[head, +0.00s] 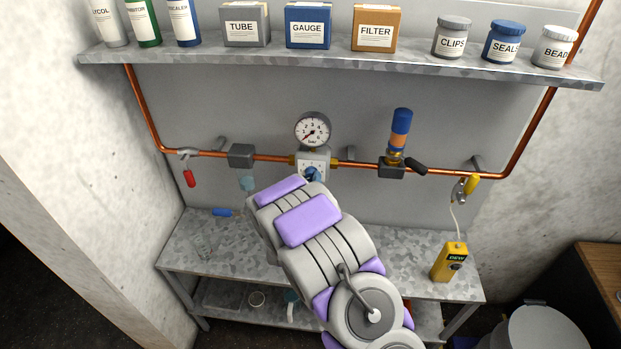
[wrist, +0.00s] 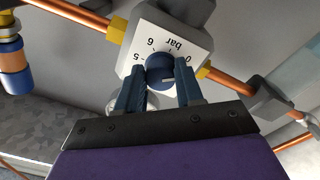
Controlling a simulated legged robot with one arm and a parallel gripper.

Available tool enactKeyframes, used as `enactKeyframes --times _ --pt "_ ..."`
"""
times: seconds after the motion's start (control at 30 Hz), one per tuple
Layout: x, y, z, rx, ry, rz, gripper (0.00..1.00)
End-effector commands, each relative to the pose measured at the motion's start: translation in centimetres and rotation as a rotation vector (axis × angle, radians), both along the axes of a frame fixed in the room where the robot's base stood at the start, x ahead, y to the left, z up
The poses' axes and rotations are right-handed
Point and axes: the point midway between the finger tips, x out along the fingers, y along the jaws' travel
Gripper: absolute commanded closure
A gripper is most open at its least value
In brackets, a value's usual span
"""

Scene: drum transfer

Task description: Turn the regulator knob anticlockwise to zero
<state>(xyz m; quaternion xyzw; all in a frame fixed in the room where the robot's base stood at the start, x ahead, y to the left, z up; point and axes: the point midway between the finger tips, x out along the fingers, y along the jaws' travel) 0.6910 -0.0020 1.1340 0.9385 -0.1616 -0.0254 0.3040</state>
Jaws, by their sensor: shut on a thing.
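The regulator is a grey block with a white dial face marked in bar, under the round gauge (head: 312,130) on the copper pipe. Its dial face (wrist: 150,48) shows upside down in the wrist view. The blue regulator knob (wrist: 160,70) sits between the blue fingers of my gripper (wrist: 160,88), which is shut on it. In the head view the knob (head: 312,174) is partly hidden by my arm. The gauge needle points to the lower left, near the low end of the scale; its exact reading is too small to tell.
A shelf (head: 340,62) with boxes, bottles and jars runs above the pipe. A blue and orange cylinder (head: 401,128) stands on the pipe to the right. A red-handled valve (head: 189,172) is at the left. A yellow meter (head: 450,262) stands on the metal bench (head: 405,270).

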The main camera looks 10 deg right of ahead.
Motion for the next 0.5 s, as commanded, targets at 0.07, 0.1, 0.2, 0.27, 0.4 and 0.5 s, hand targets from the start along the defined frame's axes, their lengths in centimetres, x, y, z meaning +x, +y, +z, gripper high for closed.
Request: enactKeyframes --times 0.07,0.1,0.2,0.27,0.4,0.5 --pt "0.05 0.14 0.05 -0.046 0.016 0.005 0.94" --pt "0.05 0.13 0.07 -0.066 0.022 0.005 0.94" --pt "0.05 0.11 0.1 -0.107 0.034 0.004 0.94" --pt "0.06 0.12 0.1 -0.127 0.041 0.004 0.94" --pt "0.08 0.18 0.13 -0.159 0.05 0.006 0.94" --pt "0.09 0.2 0.15 -0.171 0.052 0.007 0.94"
